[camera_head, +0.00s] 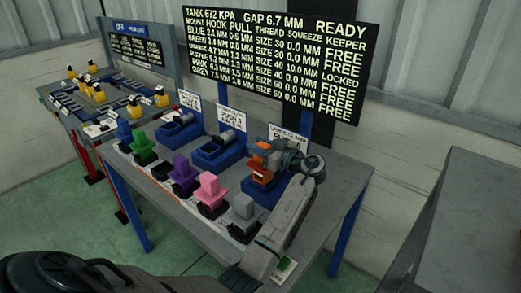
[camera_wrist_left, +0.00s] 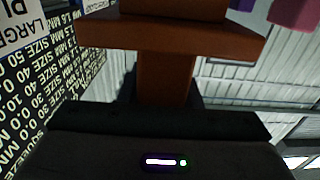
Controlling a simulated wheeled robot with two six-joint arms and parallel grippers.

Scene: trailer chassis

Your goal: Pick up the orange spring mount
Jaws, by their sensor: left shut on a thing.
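The orange spring mount (camera_head: 262,178) is held by my left gripper (camera_head: 268,160) over the right part of the grey table. In the left wrist view the orange mount (camera_wrist_left: 165,70) stands close between the jaws, its wide ledge and narrower stem showing. The jaws are shut on it. The left gripper is in front of the large clamp sign (camera_head: 289,138) and hides what stands there. Whether the mount touches anything below is hard to tell. My right gripper is not in view.
Blue (camera_head: 124,131), green (camera_head: 143,143), purple (camera_head: 182,168), pink (camera_head: 209,187) and grey mounts (camera_head: 243,207) stand in a row on the table (camera_head: 325,190). Blue clamps (camera_head: 215,153) stand behind them. A readout board (camera_head: 270,60) rises at the back. Another table with yellow-topped parts is at left.

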